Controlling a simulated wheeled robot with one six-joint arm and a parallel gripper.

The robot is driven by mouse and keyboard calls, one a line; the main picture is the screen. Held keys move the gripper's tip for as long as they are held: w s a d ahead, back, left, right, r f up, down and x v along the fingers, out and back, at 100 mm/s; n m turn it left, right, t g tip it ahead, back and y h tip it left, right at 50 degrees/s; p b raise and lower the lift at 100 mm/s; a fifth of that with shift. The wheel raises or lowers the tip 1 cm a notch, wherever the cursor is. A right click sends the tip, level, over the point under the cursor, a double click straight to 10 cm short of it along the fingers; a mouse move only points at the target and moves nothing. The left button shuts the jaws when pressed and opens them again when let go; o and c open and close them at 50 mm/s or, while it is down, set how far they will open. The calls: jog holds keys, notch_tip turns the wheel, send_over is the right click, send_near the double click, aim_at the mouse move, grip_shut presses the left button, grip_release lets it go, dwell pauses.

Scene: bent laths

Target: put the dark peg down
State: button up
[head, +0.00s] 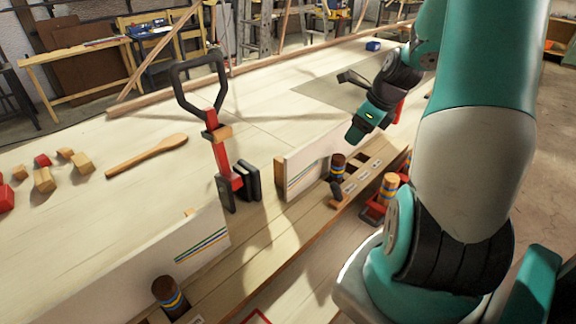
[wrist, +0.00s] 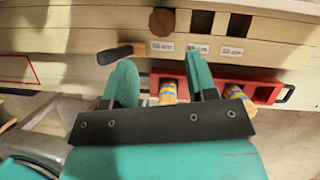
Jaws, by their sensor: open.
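A dark brown banded peg (head: 338,165) stands upright in the left slot of the wooden rack. Its round top shows in the wrist view (wrist: 162,22). My gripper (head: 355,132) is open and empty above the rack side of the bench. In the wrist view, my gripper's two teal fingers (wrist: 160,65) are spread apart, with no peg held between them. The dark peg in the rack lies beyond the fingertips, toward the top of that view.
Two rack slots (wrist: 220,24) beside the dark peg look empty. A dark object with a brown end (wrist: 122,53) lies left of the labels. A red tray (wrist: 265,88) holds light banded pegs (wrist: 168,92). White boards (head: 305,168) stand along the bench.

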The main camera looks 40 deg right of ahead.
jog(key=w+a+r+n+g+y, duration=0.1)
jog(key=w+a+r+n, duration=0.15)
jog(key=a+n, duration=0.65)
jog(key=w+a+r+n+y, duration=0.1)
jog(key=a+r+n, duration=0.3)
jog(key=a+n, duration=0.55)
jog(key=s+a+r+n+g, duration=0.1)
jog(key=s+a+r+n, duration=0.1)
jog(key=s+a+n, duration=0.5)
jog(key=s+a+r+n+g+y, duration=0.1)
jog(key=s+a+r+n+g, duration=0.1)
jog(key=s+a+n, duration=0.5)
jog(key=a+n, duration=0.6)
jog(key=n, duration=0.1)
jog(key=shift+s+a+r, duration=0.25)
jog(key=shift+a+r, duration=0.1)
jog(key=shift+a, duration=0.05)
jog(key=shift+c, duration=0.2)
